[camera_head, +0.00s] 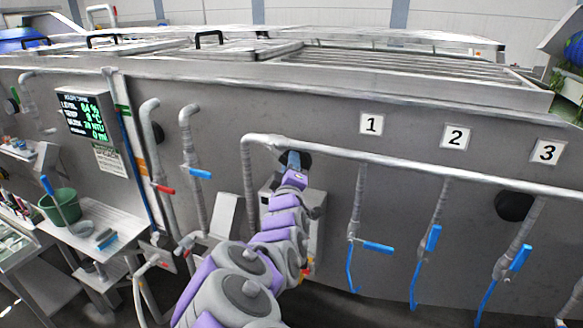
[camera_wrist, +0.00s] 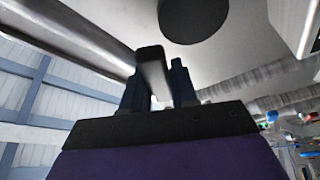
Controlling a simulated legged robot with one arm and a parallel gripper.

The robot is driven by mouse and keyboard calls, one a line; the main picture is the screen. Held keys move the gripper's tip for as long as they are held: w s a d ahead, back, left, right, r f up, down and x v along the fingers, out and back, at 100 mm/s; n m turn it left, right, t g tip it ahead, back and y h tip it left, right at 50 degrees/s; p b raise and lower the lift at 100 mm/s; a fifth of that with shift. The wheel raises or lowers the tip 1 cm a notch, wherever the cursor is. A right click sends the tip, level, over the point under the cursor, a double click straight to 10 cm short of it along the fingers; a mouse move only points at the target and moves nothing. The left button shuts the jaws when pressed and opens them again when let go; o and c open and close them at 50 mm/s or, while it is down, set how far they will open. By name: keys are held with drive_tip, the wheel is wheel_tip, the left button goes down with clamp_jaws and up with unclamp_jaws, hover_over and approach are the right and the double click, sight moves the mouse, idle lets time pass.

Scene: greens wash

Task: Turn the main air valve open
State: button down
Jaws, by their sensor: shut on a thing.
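My gripper (camera_head: 293,158) is raised to the large grey air pipe (camera_head: 400,166) on the steel tank wall, near the pipe's left bend. In the wrist view my gripper (camera_wrist: 157,85) has its two dark blue fingers on either side of a short grey bar (camera_wrist: 151,56), shut on it. The bar looks like the main valve's handle, beside the pipe (camera_wrist: 75,30). The valve body and the handle's angle to the pipe are hard to tell. In the head view my fingers and arm hide the handle.
Branch pipes under plates 1 (camera_head: 371,125), 2 (camera_head: 455,137) and 3 (camera_head: 547,152) carry blue levers, the first (camera_head: 378,247) crosswise. A red lever (camera_head: 165,189) and another blue lever (camera_head: 200,173) are left. A grey box (camera_head: 312,235) sits behind my arm.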

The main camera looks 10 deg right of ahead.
drive_tip(key=shift+a+r, duration=0.1)
drive_tip(key=shift+r, duration=0.05)
drive_tip(key=c, duration=1.2)
unclamp_jaws()
drive_tip(key=shift+c, duration=0.2)
drive_tip(key=shift+o, duration=1.4)
drive_tip(key=shift+w+a, duration=0.15)
drive_tip(key=shift+w, duration=0.1)
drive_tip(key=shift+s, duration=0.15)
